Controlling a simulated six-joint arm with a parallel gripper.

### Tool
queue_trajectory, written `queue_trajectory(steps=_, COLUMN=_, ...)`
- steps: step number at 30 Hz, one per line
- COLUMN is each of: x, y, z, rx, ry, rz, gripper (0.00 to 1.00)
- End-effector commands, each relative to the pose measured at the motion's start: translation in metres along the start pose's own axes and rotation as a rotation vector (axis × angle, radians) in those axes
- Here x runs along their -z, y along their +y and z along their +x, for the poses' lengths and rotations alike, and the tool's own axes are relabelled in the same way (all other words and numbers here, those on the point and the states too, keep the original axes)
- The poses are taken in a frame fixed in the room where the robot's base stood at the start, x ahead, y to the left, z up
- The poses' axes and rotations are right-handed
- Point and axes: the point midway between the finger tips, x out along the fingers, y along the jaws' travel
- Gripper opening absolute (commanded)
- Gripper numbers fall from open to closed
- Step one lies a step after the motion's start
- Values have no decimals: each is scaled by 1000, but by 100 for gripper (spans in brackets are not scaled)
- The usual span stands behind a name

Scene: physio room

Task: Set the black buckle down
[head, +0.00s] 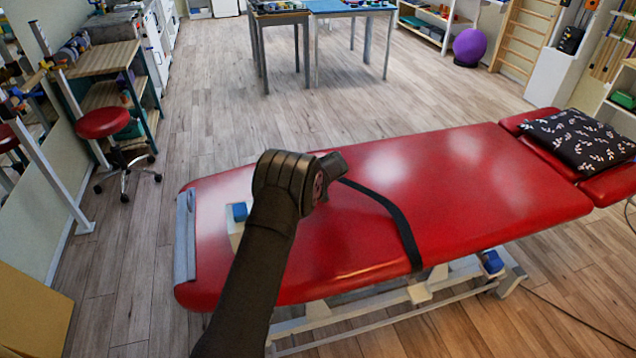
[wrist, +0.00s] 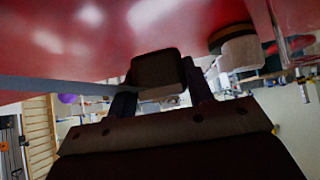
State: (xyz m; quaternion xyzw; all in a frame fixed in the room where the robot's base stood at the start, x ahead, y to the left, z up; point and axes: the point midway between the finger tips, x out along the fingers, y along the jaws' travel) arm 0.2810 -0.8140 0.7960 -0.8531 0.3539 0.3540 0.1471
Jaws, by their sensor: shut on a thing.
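A black buckle (wrist: 157,72) sits between the two fingers of my gripper (wrist: 160,92) in the wrist view, and the gripper is shut on it. A strap (wrist: 55,86) runs from the buckle to the left edge of that view. In the head view my gripper (head: 334,166) is over the left half of the red treatment table (head: 480,190). The black strap (head: 395,215) runs from near the gripper across the table to its front edge. The buckle is hidden there behind my arm. I cannot tell whether the buckle touches the red surface.
A blue item (head: 240,211) on a white base is at the table's left end, partly behind my arm. A dark patterned pillow (head: 580,139) lies at the right end. A red stool (head: 103,122) stands on the floor at left. The table's middle right is clear.

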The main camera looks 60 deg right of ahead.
Motion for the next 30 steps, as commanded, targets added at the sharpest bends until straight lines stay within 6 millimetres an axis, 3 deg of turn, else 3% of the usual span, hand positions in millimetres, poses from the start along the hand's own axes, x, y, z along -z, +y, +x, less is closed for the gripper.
queue_trajectory(steps=4, x=-2, y=-2, z=7, rx=0, ry=0, rz=0, gripper=22)
queue_trajectory(steps=12, x=-27, y=-2, z=31, rx=-2, ry=0, rz=-1, gripper=22)
queue_trajectory(steps=23, x=-30, y=-2, z=34, rx=-1, ry=0, rz=0, gripper=22)
queue_trajectory(steps=24, x=-30, y=-2, z=34, rx=-1, ry=0, rz=0, gripper=53)
queue_trajectory(steps=27, x=-30, y=-2, z=34, rx=-1, ry=0, rz=-1, gripper=69)
queue_trajectory(steps=30, x=-30, y=-2, z=34, rx=-1, ry=-1, rz=-1, gripper=69)
